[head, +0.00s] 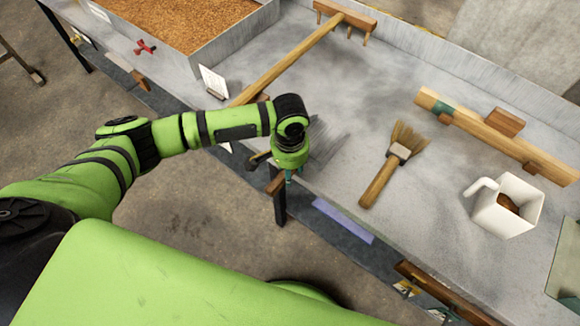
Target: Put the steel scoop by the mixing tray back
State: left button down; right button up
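My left arm reaches in from the left, and my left gripper (289,174) points down at the front edge of the grey table. Its fingers are mostly hidden under the green wrist, so I cannot see whether they are open or shut. A dark piece and a short wooden piece (276,186) show beside it; I cannot tell whether it holds or touches them. I cannot make out a steel scoop for certain. A grey tray (236,34) full of brown grain stands at the top left. My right gripper is not in view.
A long wooden rake (300,62) lies behind my wrist. A brush (388,168), a white jug (507,212) with brown contents and a wooden bar (478,127) are to the right. A small white card (214,82) stands near the tray. Bare tabletop lies between rake and brush.

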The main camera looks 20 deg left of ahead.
pick_arm(q)
jog(key=c, duration=0.7)
grip_release()
jog(key=shift+o, duration=0.2)
notch_tip(320, 180, up, 12)
jog(key=shift+s, duration=0.1)
